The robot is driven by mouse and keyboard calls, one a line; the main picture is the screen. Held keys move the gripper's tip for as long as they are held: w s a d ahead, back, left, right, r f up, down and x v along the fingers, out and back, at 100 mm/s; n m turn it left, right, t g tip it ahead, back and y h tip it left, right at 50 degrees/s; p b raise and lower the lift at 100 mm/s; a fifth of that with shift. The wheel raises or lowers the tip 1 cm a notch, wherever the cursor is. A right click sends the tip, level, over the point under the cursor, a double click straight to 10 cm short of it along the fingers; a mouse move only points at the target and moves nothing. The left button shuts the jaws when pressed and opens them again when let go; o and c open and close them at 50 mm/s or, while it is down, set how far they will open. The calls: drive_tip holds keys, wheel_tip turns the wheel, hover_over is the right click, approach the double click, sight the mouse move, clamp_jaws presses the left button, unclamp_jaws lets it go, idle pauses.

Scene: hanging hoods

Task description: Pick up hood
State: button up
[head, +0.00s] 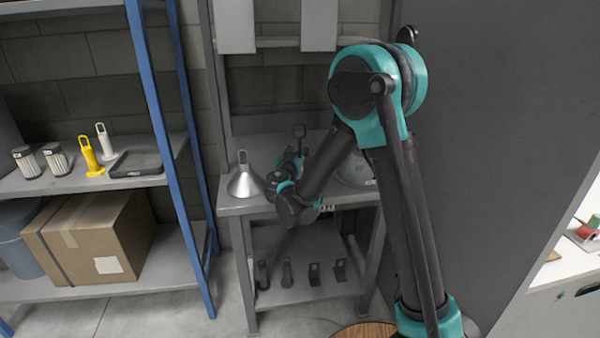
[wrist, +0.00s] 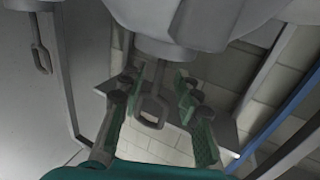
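In the wrist view a grey hood (wrist: 165,47) with a dark loop handle (wrist: 152,110) fills the top; the picture looks upside down. My gripper (wrist: 156,88) is open, its two green-padded fingers on either side of the handle with gaps showing. In the head view a silver cone-shaped hood (head: 245,183) stands on the grey workbench, left of my gripper (head: 292,162). Another rounded hood (head: 357,172) is partly hidden behind my arm. A second loop handle (wrist: 41,55) hangs at the wrist view's upper left. I cannot tell which head-view hood is between the fingers.
The workbench (head: 232,208) has a lower shelf with several small dark items (head: 287,275). A large dark panel (head: 500,110) stands at right. Two pale panels hang above the bench.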

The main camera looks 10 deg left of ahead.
drive_tip(key=w, duration=0.3)
drive_tip(key=shift+d, duration=0.2)
clamp_jaws()
